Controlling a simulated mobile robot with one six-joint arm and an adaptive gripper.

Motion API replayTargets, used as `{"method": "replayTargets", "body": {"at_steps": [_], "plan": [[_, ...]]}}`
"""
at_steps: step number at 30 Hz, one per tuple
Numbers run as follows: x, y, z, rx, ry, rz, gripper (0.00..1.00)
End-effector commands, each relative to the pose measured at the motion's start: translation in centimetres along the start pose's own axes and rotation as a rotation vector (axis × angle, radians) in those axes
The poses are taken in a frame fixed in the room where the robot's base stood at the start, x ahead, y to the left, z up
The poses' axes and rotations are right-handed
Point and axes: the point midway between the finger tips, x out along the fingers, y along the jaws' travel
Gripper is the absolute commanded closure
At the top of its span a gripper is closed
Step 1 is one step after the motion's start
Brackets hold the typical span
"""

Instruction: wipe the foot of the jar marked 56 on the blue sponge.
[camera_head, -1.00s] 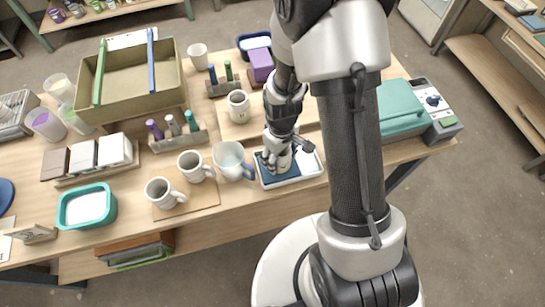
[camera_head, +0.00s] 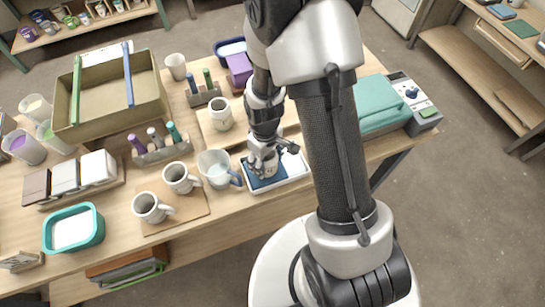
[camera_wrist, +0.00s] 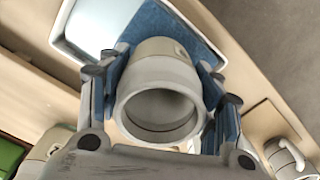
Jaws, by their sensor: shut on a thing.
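The blue sponge (camera_head: 258,182) lies in the left part of a shallow white tray (camera_head: 292,178) near the table's front edge. It also shows in the wrist view (camera_wrist: 160,24), behind the jar. My gripper (camera_head: 264,163) is over the sponge, shut on a pale grey jar (camera_head: 270,168). In the wrist view the jar (camera_wrist: 158,80) sits between my two fingers (camera_wrist: 160,88), its open mouth facing the camera. Its foot is hidden, so I cannot tell whether it touches the sponge. I cannot read a number on it.
Another pale jar (camera_head: 221,117) stands on a board behind. A teal case (camera_head: 378,105) is to the right. The table's front edge is close.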

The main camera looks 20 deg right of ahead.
Motion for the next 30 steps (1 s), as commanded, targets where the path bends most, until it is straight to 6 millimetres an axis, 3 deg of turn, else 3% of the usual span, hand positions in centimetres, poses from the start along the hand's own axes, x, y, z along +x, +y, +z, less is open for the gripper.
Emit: {"method": "replayTargets", "body": {"at_steps": [13, 25, 30], "plan": [[-0.1, -3.1, -1.6, -0.002, 0.002, 0.001, 0.75], [-0.1, -3.4, -1.7, 0.000, 0.002, 0.001, 0.75], [-1.1, -3.4, -1.7, -0.001, 0.002, 0.001, 0.75]]}}
